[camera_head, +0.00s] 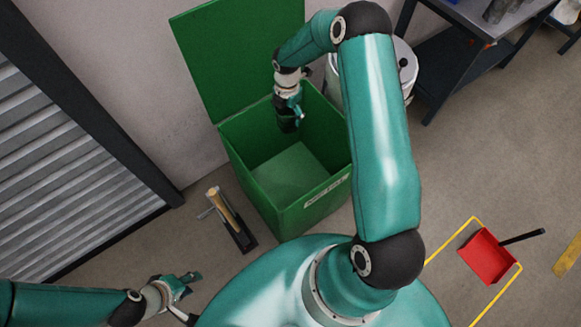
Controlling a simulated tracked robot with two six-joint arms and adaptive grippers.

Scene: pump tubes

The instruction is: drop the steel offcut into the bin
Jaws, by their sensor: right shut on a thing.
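The green bin (240,160) stands against the wall with its lid (235,50) raised, and its inside floor looks empty. My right arm reaches over the bin from the right. My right gripper (290,122) points down into the bin opening, above its floor, and is shut on a small dark piece, which I take to be the steel offcut; the gripper mostly hides it. My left gripper (190,293) is low at the left, away from the bin, with its fingers apart and nothing visible between them.
A wooden-handled hammer (222,210) stands in a dark holder left of the bin. A pale drum (408,65) is behind my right arm. A workbench (470,25) stands at the back right. A red dustpan (487,256) lies on the floor by yellow lines.

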